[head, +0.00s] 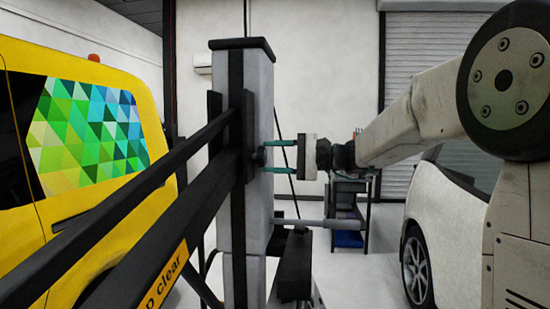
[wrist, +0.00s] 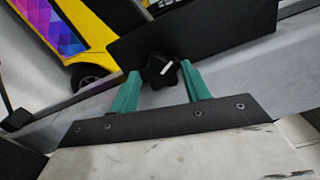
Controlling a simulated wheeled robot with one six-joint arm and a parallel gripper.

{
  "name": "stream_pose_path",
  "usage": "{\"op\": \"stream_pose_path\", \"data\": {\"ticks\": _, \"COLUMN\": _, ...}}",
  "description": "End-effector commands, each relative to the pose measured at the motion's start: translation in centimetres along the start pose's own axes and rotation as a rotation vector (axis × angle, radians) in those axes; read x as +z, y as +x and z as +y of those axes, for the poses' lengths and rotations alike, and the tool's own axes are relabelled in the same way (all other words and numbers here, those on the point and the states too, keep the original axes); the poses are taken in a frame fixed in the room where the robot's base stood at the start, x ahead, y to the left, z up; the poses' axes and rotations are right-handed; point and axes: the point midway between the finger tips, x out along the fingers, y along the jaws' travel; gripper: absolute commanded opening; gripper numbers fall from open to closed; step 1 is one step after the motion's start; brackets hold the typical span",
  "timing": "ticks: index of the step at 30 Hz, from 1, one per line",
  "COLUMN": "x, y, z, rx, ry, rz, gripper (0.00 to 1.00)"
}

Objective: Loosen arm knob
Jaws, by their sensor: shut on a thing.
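The arm knob (wrist: 161,71) is black and star-shaped with a white mark, on a black plate (wrist: 205,35) in the wrist view. In the head view the knob (head: 259,156) shows as a small dark shape on the side of the grey column (head: 259,100). My gripper (wrist: 159,85) has two teal fingers, one on each side of the knob, shut on it. In the head view my gripper (head: 272,156) reaches the column from the right. Finger contact with the knob is partly hidden there.
Long black arms (head: 130,190), one with a yellow label (head: 166,276), run from the column to the lower left. A yellow van (head: 100,195) with a patterned window stands left. A white car (head: 455,180) and a cart (head: 350,205) stand right.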

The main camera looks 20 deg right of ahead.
Motion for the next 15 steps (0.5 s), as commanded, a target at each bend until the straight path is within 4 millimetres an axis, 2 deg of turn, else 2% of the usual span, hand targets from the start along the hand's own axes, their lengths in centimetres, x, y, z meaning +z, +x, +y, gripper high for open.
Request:
{"op": "stream_pose_path", "data": {"ticks": 12, "x": -0.08, "y": -0.02, "z": 0.27, "rx": 0.004, "ry": -0.005, "rz": 0.001, "gripper": 0.24}}
{"op": "stream_pose_path", "data": {"ticks": 13, "x": -0.09, "y": -0.02, "z": 0.28, "rx": 0.004, "ry": -0.004, "rz": 0.001, "gripper": 0.49}}
{"op": "stream_pose_path", "data": {"ticks": 15, "x": -0.08, "y": -0.02, "z": 0.25, "rx": 0.004, "ry": -0.005, "rz": 0.001, "gripper": 0.68}}
